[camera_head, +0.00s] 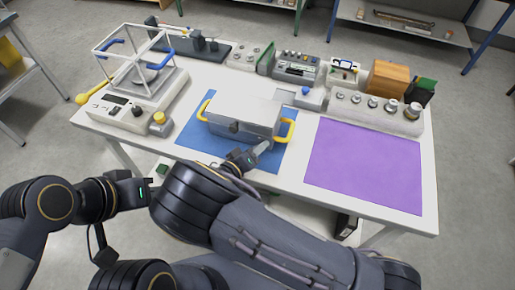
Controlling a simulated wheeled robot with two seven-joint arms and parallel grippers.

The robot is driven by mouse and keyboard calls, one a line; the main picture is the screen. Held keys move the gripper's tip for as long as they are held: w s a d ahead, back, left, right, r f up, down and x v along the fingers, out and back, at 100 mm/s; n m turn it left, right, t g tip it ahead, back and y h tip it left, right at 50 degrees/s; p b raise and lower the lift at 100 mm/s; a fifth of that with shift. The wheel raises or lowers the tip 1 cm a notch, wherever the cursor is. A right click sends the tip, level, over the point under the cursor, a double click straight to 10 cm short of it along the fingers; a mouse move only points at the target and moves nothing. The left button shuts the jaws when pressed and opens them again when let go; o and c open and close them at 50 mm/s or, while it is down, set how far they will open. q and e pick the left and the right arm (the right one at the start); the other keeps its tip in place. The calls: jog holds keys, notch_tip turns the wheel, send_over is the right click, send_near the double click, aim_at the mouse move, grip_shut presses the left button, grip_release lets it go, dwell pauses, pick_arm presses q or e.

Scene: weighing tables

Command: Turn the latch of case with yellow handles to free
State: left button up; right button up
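The grey case (243,115) with yellow handles lies on the blue mat (191,139). One yellow handle (203,110) is at its left end and the other (288,132) at its right end. A small dark latch (233,127) shows on its front face. My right gripper (263,148) is close to the lower right of the case's front; whether it touches the case is unclear. Its fingers are too small to tell open from shut.
A purple mat (364,163) lies clear on the right of the white table. A balance with a frame (131,108) stands at the left. Weights on a grey block (377,112), a wooden box (388,79) and instruments (297,68) line the back.

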jog(key=shift+c, duration=1.2)
jog(key=m+y+b, duration=0.1)
jog(key=m, duration=0.1)
jog(key=m+y+b, duration=0.1)
jog(key=m, duration=0.1)
jog(key=shift+d+y+b, duration=0.2)
jog(key=shift+y+b, duration=0.1)
jog(key=shift+y, duration=0.1)
jog(key=shift+s+d+r+m+t+y+b, duration=0.15)
jog(key=shift+m+y+b, duration=0.4)
jog(key=shift+m+b, duration=0.4)
jog(key=shift+m+t+y+b, duration=0.15)
jog(key=shift+m+y+b, duration=0.4)
jog(key=shift+m+b, duration=0.35)
jog(key=o, duration=1)
